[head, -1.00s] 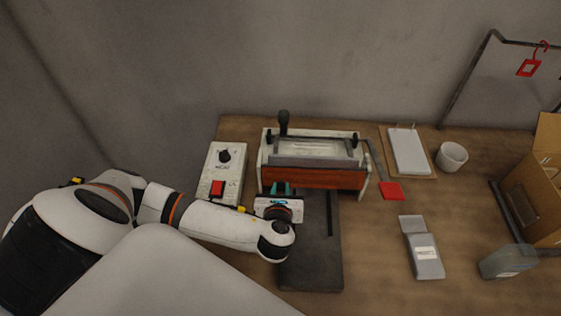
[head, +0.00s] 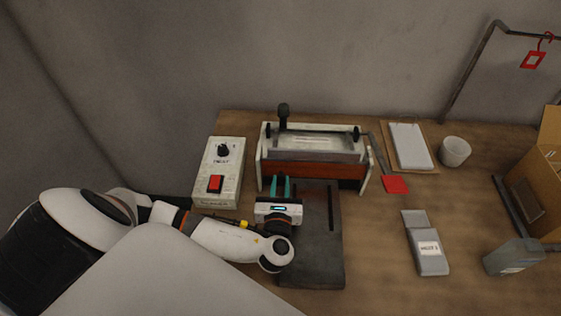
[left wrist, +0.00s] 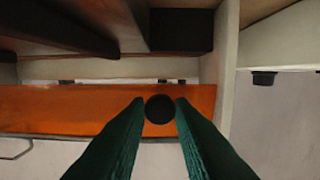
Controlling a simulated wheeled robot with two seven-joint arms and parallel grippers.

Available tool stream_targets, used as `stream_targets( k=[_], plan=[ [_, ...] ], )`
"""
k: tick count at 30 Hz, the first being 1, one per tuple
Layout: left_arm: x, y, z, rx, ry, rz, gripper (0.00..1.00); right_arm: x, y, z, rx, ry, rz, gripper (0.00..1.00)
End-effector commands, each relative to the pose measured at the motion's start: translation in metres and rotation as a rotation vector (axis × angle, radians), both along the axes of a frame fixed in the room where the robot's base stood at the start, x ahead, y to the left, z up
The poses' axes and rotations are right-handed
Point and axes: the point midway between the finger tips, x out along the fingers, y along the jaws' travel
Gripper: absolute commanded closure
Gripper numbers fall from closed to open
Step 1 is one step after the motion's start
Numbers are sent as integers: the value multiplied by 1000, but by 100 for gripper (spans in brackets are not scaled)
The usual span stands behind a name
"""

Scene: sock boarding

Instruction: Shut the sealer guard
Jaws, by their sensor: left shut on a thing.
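The sealer (head: 262,165) stands at the back of the table, a pale frame with a dark upright lever (head: 283,117). Its guard, an orange-red panel (head: 325,174), spans the front between the pale side plates; it also shows as an orange strip in the left wrist view (left wrist: 60,105). My left gripper (head: 281,180) is at the left part of the guard. In the left wrist view its green fingers (left wrist: 160,100) are shut on a round black knob (left wrist: 160,109) in front of the panel. The gripper hides part of the guard in the head view. My right gripper is not in view.
A control box (head: 230,172) with a red switch stands left of the sealer. A dark plate (head: 318,255) lies in front.

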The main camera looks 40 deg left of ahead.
Motion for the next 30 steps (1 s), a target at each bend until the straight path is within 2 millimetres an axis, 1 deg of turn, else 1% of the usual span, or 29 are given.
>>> stream_targets(
  k=[3, 4, 7, 8, 16, 20, 23, 30],
  plan=[
    [-1, 0, -2, -1, 5, 0, 100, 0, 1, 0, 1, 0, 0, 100],
    [-1, 0, -2, -1, 5, 0, 77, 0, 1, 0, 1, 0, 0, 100],
    [-1, 0, -1, 0, 4, 0, 61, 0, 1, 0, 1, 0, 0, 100],
    [-1, 0, -1, 0, 4, 0, 58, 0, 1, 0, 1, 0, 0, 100],
    [-1, 0, -1, 0, 2, 0, 58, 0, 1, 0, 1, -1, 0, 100],
    [-9, -6, -1, -3, 4, -1, 58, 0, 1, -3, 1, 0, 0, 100],
    [-24, -15, -1, -5, 6, -2, 58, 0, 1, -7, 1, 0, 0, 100],
    [-68, -42, 4, -6, 6, -1, 58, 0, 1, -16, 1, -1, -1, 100]
  ],
)
